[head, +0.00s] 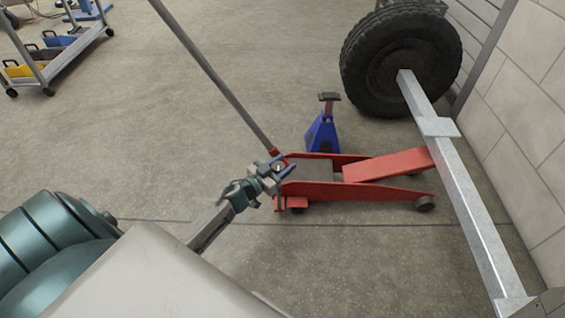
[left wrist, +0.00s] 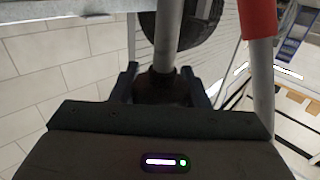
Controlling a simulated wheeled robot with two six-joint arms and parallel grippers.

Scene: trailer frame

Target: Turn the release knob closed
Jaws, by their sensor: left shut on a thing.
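The red floor jack (head: 310,190) stands on the floor, with its long grey handle (head: 215,75) slanting up to the left from its rear end. My left gripper (head: 281,170) is at that rear end, beside the handle base. In the left wrist view my left gripper (left wrist: 162,84) is shut on a dark round part, the release knob (left wrist: 162,90), with a finger on each side. A grey rod (left wrist: 166,40) rises from the knob. In the head view the jaws mostly hide the knob. How far it is turned cannot be told. My right gripper is not in view.
The jack's red arm reaches under the grey metal beam (head: 460,185), which runs to a black tyre (head: 400,65). A blue jack stand (head: 322,130) is behind the jack. A wall is on the right. A trolley (head: 65,55) stands far left. The middle floor is clear.

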